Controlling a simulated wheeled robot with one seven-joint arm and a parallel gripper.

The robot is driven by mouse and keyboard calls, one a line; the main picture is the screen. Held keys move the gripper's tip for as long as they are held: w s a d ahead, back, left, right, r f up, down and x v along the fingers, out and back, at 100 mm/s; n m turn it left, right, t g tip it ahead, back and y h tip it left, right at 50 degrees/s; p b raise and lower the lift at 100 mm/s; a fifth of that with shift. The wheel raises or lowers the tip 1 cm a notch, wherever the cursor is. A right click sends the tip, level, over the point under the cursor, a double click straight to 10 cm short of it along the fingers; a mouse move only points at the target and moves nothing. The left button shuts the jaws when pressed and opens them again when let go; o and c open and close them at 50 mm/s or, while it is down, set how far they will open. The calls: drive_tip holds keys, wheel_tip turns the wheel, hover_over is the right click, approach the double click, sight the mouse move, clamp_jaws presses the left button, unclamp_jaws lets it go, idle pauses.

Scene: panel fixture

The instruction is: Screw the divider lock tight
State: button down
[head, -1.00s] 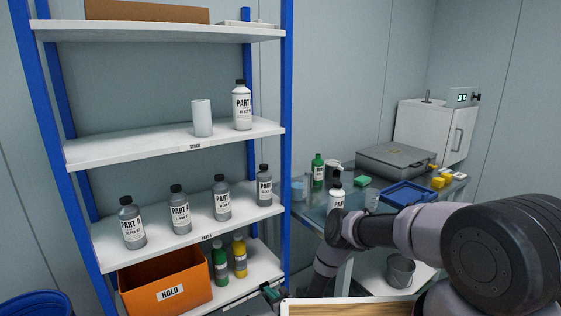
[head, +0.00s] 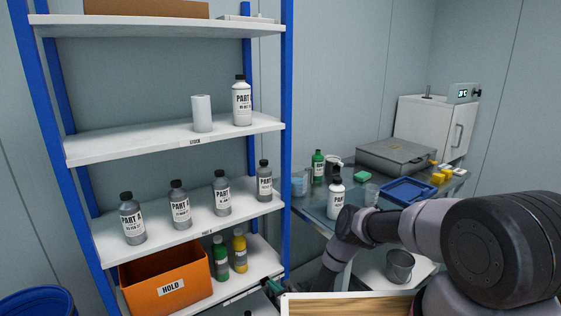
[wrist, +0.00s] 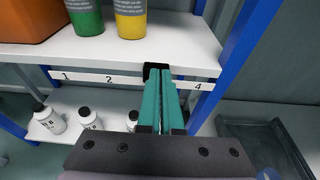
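My gripper (wrist: 160,73) shows in the wrist view as two teal fingers side by side with only a thin gap between them.
A green bottle (wrist: 85,15), a yellow bottle (wrist: 130,18) and an orange HOLD bin (head: 165,283) stand on this shelf. A blue rack post (wrist: 235,60) rises to the right. A metal table (head: 315,205) stands beside the rack.

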drive_tip(key=shift+d+f, duration=0.1)
drive_tip(key=shift+d, duration=0.05)
idle(0.4)
drive_tip(key=shift+d+f+v, duration=0.1)
drive_tip(key=shift+f+v, duration=0.05)
drive_tip(key=shift+v, duration=1.35)
drive_tip(key=shift+d+f+v, duration=0.1)
drive_tip(key=shift+f+v, duration=0.1)
drive_tip(key=shift+v, duration=1.25)
drive_tip(key=shift+w, duration=0.1)
drive_tip(key=w+a+m+g+y, duration=0.1)
drive_tip(key=w+a+m+g, duration=0.2)
drive_tip(key=w+g, duration=0.1)
drive_tip(key=shift+w+a+r+m, duration=0.25)
drive_tip(key=shift+w+a+m, duration=0.1)
drive_tip(key=shift+w, duration=0.15)
